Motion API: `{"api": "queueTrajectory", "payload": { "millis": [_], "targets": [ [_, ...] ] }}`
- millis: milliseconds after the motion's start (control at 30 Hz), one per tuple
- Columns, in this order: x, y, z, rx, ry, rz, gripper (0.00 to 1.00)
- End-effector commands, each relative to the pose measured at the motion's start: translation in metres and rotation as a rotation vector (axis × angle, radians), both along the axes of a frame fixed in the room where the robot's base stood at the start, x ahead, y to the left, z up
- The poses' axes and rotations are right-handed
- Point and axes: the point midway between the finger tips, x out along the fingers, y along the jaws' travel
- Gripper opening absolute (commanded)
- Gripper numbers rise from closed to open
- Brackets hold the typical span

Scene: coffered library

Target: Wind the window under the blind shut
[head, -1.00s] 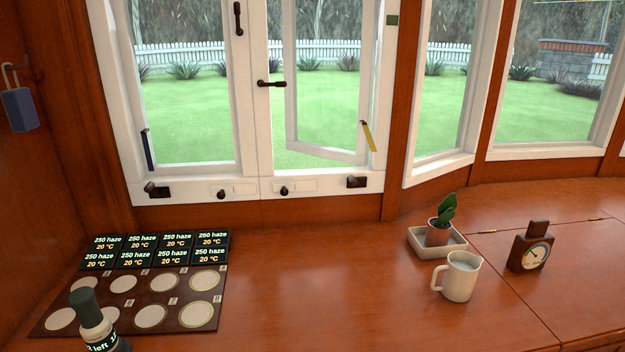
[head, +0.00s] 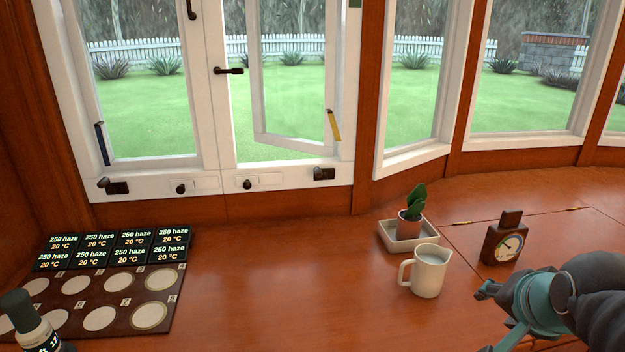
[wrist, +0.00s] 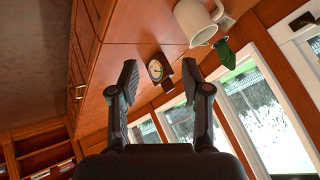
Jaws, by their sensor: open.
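The right-hand window sash (head: 292,138) stands swung open outward in its white frame, with a yellow strip (head: 334,125) at its lower right. The left-hand window (head: 145,110) looks closed, with a dark blue strip (head: 102,143) beside it. Dark winder fittings sit on the sill, one at the left (head: 115,186) and one at the right (head: 323,174). No blind shows; the window tops are cut off. My gripper (wrist: 160,82) is open and empty in the wrist view, its two dark fingers apart. In the head view my arm is at lower right, away from the windows.
A board of round pads (head: 100,300) and a dark-capped bottle (head: 30,325) are at left. The middle counter is clear.

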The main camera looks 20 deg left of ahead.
Motion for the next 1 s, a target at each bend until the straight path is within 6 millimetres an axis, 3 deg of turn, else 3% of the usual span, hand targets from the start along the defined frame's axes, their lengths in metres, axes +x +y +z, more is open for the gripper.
{"api": "queueTrajectory", "payload": {
  "millis": [33,200,500,700,800,1000],
  "targets": [
    [0.023,0.016,-0.005,0.079,-0.024,-0.047,0.48],
    [0.095,0.072,0.005,0.417,-0.100,-0.238,0.48],
    [0.200,0.189,0.006,1.090,-0.096,-0.497,0.48],
    [0.246,0.276,-0.006,1.556,0.026,-0.621,0.48],
    [0.259,0.314,-0.012,1.754,0.114,-0.660,0.48],
    [0.270,0.361,-0.020,2.002,0.259,-0.702,0.48]
  ]
}}
